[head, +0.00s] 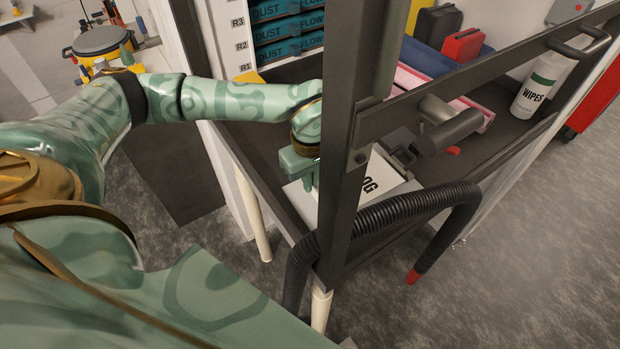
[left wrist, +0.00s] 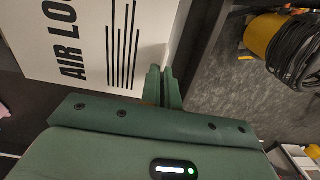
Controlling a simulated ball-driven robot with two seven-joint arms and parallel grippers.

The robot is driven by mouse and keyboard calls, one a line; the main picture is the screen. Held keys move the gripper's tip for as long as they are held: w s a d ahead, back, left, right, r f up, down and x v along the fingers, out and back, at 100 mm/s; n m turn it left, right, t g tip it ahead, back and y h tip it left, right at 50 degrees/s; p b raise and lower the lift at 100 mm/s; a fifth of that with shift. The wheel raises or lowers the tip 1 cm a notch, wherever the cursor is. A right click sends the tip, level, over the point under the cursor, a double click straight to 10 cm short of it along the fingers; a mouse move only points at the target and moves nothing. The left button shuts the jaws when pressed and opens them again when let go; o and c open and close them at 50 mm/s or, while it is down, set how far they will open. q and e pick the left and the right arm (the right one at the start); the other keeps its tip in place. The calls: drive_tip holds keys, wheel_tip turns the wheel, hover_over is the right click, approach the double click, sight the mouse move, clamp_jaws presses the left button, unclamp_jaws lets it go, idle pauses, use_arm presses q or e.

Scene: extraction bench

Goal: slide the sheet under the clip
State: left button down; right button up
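The white sheet (head: 386,178) lies on the dark bench behind the frame post, with the letters "OG" showing. In the left wrist view the sheet (left wrist: 90,35) shows "AIR LO" and black stripes. My left gripper (left wrist: 163,85) has its two green fingers close together at the sheet's edge, apparently pinching it. In the head view my left gripper (head: 303,165) is over the sheet's left part, partly hidden by the post. A dark grey fitting (head: 402,147) at the sheet's far edge may be the clip; I cannot tell whether the sheet is under it. My right gripper is not in view.
A dark upright post (head: 352,130) and slanted rail (head: 430,98) stand in front of the bench. A black corrugated hose (head: 400,208) hangs across its near edge. Grey cylinders (head: 452,131) lie beyond the sheet. A wipes canister (head: 538,86) stands at right.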

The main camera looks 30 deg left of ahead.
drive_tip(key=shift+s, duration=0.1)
